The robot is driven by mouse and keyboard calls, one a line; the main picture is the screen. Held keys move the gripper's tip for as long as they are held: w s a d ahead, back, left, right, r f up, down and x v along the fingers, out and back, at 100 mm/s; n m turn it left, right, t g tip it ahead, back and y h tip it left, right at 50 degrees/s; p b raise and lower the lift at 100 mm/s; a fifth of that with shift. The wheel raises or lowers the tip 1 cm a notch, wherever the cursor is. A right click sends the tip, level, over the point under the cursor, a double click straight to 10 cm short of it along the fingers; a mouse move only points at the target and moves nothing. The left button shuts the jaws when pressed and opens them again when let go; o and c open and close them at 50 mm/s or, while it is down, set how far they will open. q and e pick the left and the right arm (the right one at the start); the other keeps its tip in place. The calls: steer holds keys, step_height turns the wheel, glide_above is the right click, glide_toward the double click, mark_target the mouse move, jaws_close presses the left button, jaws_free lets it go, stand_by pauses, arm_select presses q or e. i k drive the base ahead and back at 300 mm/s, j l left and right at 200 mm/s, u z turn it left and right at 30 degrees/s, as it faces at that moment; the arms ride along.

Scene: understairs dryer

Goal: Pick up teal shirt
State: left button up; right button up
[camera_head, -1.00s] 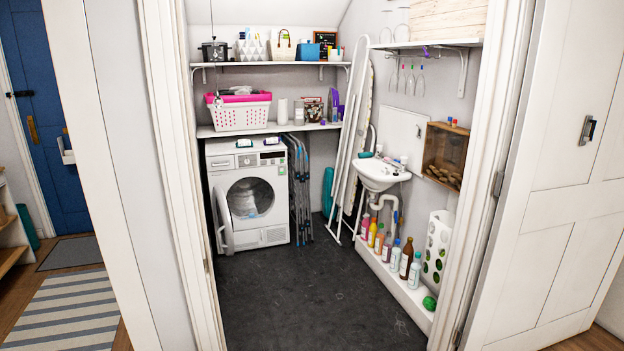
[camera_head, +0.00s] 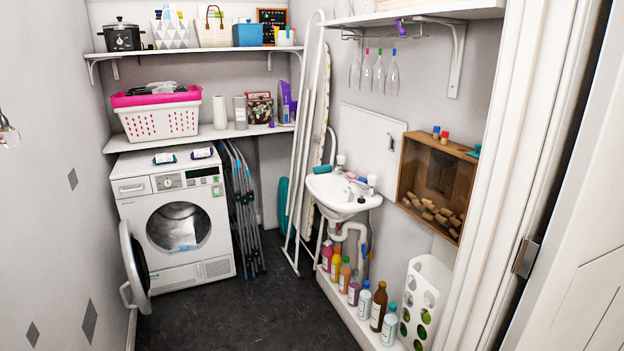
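No teal shirt can be made out for certain in the head view. The white dryer (camera_head: 178,271) stands at the back left with its round door (camera_head: 135,268) swung open to the left. Some pale, whitish cloth or paper (camera_head: 182,235) shows inside its drum; its kind is unclear. A white and pink laundry basket (camera_head: 158,121) sits on the shelf above, with dark items in its top. Neither of my grippers is in view.
The dark floor (camera_head: 245,318) before the dryer is clear. Folded drying racks (camera_head: 243,210) lean right of the dryer, beside an ironing board (camera_head: 305,150). A sink (camera_head: 342,193) juts from the right wall, above a ledge with several bottles (camera_head: 378,306). The door frame (camera_head: 500,170) stands at right.

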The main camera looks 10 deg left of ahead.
mark_target(162, 159)
steer(key=i+j+u, duration=0.2)
steer(key=i+u, duration=0.15)
steer(key=i, duration=0.35)
steer(key=i+u, duration=0.35)
steer(key=i, duration=0.4)
steer(key=i+l+u, duration=0.15)
steer(key=i+u, duration=0.2)
steer(key=i, duration=0.35)
